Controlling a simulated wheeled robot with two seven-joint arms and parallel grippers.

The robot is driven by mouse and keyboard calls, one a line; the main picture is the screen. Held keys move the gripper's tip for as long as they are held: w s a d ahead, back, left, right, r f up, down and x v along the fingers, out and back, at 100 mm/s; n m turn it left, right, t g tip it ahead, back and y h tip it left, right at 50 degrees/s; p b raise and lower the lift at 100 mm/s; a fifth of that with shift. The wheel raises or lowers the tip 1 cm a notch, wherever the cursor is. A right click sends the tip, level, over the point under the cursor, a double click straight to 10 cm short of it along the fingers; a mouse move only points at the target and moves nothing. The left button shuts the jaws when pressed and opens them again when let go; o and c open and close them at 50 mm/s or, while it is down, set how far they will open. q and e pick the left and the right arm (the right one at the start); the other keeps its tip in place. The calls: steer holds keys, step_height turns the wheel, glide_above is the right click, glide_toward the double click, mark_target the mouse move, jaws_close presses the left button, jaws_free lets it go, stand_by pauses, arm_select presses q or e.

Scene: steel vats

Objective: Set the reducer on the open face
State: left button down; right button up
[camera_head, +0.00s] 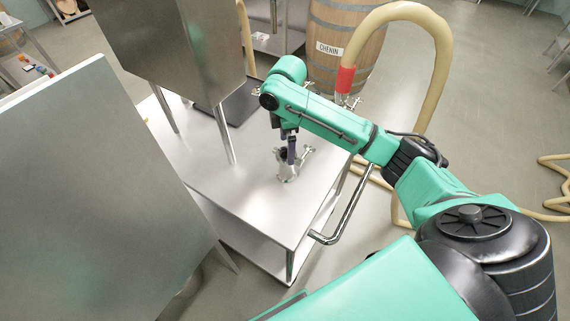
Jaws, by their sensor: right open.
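My right gripper (288,158) points down over the right part of the steel cart top (255,205). It is small and dark in this view, and its jaws are open. A small shiny steel fitting (288,175) stands on the cart top right at the fingertips, with what looks like a clamp (306,154) beside it. I cannot tell whether the fitting is the reducer, or whether the fingers touch it. No open face can be made out clearly. My left gripper is out of view.
A steel vat (170,45) on legs stands on the cart, left of my arm. A large steel panel (90,190) fills the left. Behind are a barrel marked CHENIN (335,45) and a looping beige hose (440,60). A bent handle (350,210) juts from the cart's right side.

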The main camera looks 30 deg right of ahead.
mark_target(286, 156)
step_height(286, 156, down, 3)
steer(key=shift+f, duration=0.15)
steer(key=f, duration=0.2)
steer(key=f+p, duration=0.1)
steer(key=f, duration=0.2)
steer(key=shift+w+f, duration=0.2)
steer(key=shift+f, duration=0.15)
jaws_close()
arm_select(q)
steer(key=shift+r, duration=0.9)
arm_select(e)
steer(key=shift+w, duration=0.15)
